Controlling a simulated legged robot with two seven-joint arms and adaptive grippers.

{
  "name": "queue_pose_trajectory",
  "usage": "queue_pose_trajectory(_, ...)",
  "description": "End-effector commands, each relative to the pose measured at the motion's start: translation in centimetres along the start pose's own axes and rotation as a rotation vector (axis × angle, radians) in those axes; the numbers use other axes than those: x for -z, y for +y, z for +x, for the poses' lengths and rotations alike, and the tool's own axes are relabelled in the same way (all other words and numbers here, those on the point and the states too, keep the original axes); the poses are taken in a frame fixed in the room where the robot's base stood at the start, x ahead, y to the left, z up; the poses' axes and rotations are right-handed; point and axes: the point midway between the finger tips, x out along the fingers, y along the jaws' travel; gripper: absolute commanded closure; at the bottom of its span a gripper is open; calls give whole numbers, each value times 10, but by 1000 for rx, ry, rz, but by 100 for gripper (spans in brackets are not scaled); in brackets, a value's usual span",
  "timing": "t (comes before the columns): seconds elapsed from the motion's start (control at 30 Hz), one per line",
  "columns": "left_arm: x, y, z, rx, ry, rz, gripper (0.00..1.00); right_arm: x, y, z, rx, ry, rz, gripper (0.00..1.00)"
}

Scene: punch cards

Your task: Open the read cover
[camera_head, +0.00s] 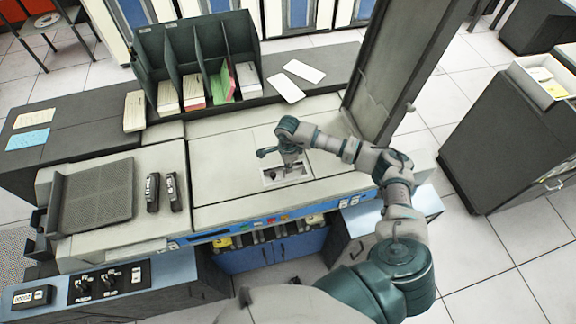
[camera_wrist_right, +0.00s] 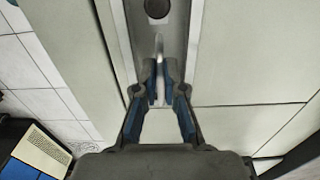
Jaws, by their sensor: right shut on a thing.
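The card machine's pale top (camera_head: 235,150) has a small recessed metal plate (camera_head: 270,178) in it. I cannot tell which panel is the read cover. My right gripper (camera_head: 287,165) reaches down into this recess, and its own wrist hides part of the plate. In the right wrist view, the blue-padded fingers (camera_wrist_right: 160,85) are closed on a thin pale lever (camera_wrist_right: 159,48) standing in the recess. A dark round knob (camera_wrist_right: 157,8) sits farther along the same plate (camera_wrist_right: 176,35). My left gripper is not in view.
A tall dark panel (camera_head: 400,60) stands at the machine's right. A dark divided rack (camera_head: 195,45) with card stacks is behind, and loose white cards (camera_head: 286,88) lie on the dark shelf. A row of buttons (camera_head: 270,220) runs along the front edge. A grey cabinet (camera_head: 500,145) stands right.

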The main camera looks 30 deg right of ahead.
Motion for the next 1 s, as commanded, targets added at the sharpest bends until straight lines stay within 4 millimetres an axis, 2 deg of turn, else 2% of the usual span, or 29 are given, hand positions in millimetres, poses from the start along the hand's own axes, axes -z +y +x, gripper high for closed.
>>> queue_pose_trajectory(0.17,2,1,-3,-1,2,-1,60,-3,-13,-38,13,-11,-1,100)
queue_pose_trajectory(0.3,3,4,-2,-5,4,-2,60,-3,-31,-75,18,-9,1,100)
queue_pose_trajectory(0.43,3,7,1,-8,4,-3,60,-2,-46,-98,17,-7,4,100)
queue_pose_trajectory(0.6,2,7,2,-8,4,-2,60,-1,-56,-110,14,-7,3,100)
queue_pose_trajectory(0.9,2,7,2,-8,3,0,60,-1,-57,-109,9,-5,3,100)
queue_pose_trajectory(0.93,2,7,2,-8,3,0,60,-1,-57,-108,9,-4,3,83)
queue_pose_trajectory(1.0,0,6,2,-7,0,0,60,-1,-56,-108,7,-4,2,66)
